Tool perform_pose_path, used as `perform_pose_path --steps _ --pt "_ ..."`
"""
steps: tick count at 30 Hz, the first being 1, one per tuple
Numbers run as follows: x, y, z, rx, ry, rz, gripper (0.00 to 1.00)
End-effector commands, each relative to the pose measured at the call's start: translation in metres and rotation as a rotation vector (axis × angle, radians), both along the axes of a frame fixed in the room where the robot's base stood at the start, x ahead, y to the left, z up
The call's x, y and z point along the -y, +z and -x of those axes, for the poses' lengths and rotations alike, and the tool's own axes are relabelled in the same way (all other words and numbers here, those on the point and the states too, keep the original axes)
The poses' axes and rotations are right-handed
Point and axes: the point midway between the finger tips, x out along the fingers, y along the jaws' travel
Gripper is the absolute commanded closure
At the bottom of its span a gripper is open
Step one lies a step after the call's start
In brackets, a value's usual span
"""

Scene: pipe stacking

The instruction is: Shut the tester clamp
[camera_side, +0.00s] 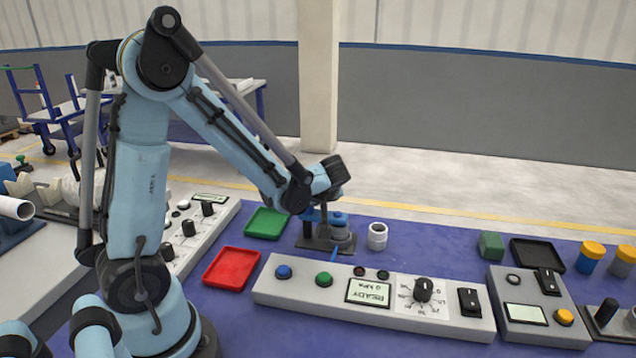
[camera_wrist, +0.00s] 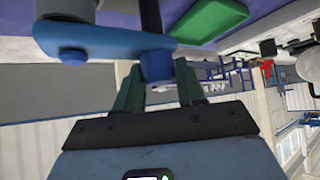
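The tester clamp (camera_side: 340,232) stands on a dark base plate at the middle of the purple bench in the side view, with a grey round body and a blue lever. In the wrist view its blue lever (camera_wrist: 105,38) runs across the top, with a blue upright handle (camera_wrist: 156,66) at its end. My gripper (camera_wrist: 157,75) has one green finger on each side of this handle, which fills the gap between the fingertips; it looks shut on it. In the side view my gripper (camera_side: 318,207) is small and partly hidden by my wrist.
A white pipe fitting (camera_side: 377,236) stands close right of the clamp. A green tray (camera_side: 266,223) and a red tray (camera_side: 231,268) lie to the left. The long control panel (camera_side: 370,300), with a screen reading READY, lies in front. A green block (camera_side: 491,245) is farther right.

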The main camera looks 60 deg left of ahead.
Motion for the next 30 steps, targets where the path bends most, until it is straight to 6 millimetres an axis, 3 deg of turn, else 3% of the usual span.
perform_pose_path --steps 1,4,17,30 --pt "0.003 -0.003 0.001 -0.004 0.000 0.014 0.54" --pt "0.003 -0.003 0.001 -0.003 -0.001 0.015 0.41" --pt "0.008 0.005 0.001 0.000 -0.003 0.009 0.41" --pt "0.062 0.059 0.011 -0.001 -0.005 0.011 0.41"
